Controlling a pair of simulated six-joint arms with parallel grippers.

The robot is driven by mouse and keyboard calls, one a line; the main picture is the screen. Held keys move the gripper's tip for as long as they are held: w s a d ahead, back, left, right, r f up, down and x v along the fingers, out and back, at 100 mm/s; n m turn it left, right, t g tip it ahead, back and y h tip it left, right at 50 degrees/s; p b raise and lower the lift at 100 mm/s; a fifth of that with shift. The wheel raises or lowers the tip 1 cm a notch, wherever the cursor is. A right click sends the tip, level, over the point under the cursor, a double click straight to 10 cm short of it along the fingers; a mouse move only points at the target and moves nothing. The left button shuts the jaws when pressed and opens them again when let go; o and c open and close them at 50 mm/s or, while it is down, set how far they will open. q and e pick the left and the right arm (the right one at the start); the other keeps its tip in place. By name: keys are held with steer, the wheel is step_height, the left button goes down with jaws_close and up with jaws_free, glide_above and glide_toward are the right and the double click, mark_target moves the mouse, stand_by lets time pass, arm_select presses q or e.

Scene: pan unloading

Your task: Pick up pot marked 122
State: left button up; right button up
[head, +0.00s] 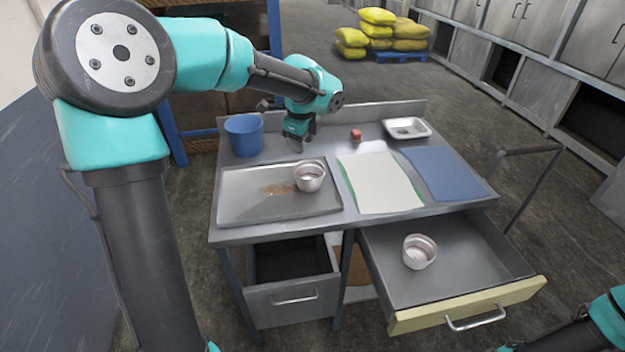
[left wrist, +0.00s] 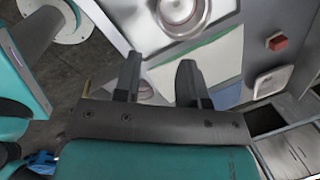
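A small silver pot (head: 309,177) stands on the metal tray at the left of the table. It also shows beyond my fingers in the left wrist view (left wrist: 182,14). A second silver pot (head: 419,252) sits in the open drawer, partly hidden behind a finger in the left wrist view (left wrist: 144,90). I cannot read a number on either pot. My left gripper (head: 297,141) hangs above the back of the table, behind the tray pot and apart from it. Its fingers are spread and empty in the left wrist view (left wrist: 159,78). Only part of my right arm shows at bottom right.
The metal tray (head: 245,205) has a brown stain. A blue cup (head: 244,135) stands behind it. A pale green-edged sheet (head: 380,183), a blue mat (head: 447,172), a red block (head: 356,135) and a white dish (head: 407,127) are also on the table. The drawer (head: 470,260) juts forward.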

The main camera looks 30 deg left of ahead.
arm_select(q)
glide_toward(302, 179)
steer(key=f, duration=0.4)
steer(key=w+f, duration=0.1)
steer(key=f, duration=0.1)
steer(key=shift+w+a+f, duration=0.1)
steer(key=shift+a+f, duration=0.25)
steer(key=shift+f, duration=0.1)
steer(key=f, duration=0.5)
steer(key=shift+w+a, duration=0.2)
steer(key=shift+w, duration=0.2)
steer(key=shift+r, duration=0.1)
steer(key=shift+c, duration=0.5)
jaws_close()
